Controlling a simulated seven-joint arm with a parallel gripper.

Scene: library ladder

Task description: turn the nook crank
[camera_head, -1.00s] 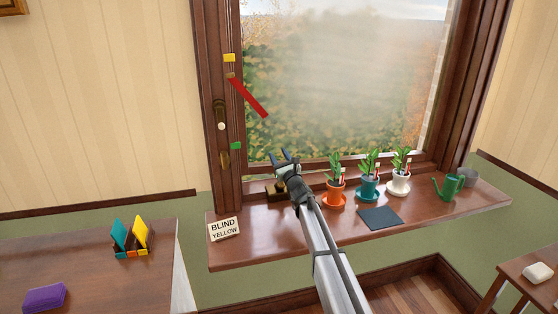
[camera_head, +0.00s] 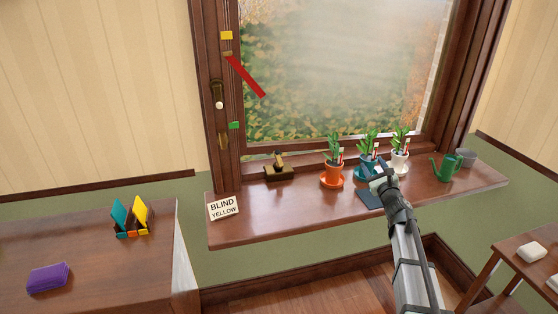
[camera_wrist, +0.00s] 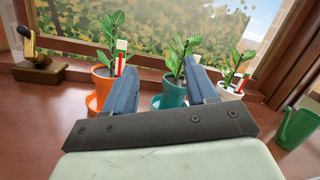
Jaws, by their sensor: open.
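A brass crank-like fitting on a dark wooden base (camera_head: 279,170) stands on the windowsill, left of the orange pot; it also shows at the left of the wrist view (camera_wrist: 36,62). A dark handle with a white knob (camera_head: 217,96) is on the left window frame. I cannot tell from the pictures which of these is the nook crank. My gripper (camera_head: 375,164) is open and empty, in front of the teal pot (camera_wrist: 172,92) and well to the right of the brass fitting. In the wrist view its two blue fingers stand apart with nothing between them.
The orange pot (camera_head: 333,171), white pot (camera_head: 400,160) and green watering can (camera_head: 447,168) stand along the sill. A sign (camera_head: 222,207) reads "BLIND YELLOW". A red bar (camera_head: 246,76) slants from the frame between yellow (camera_head: 226,35) and green (camera_head: 234,125) markers.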

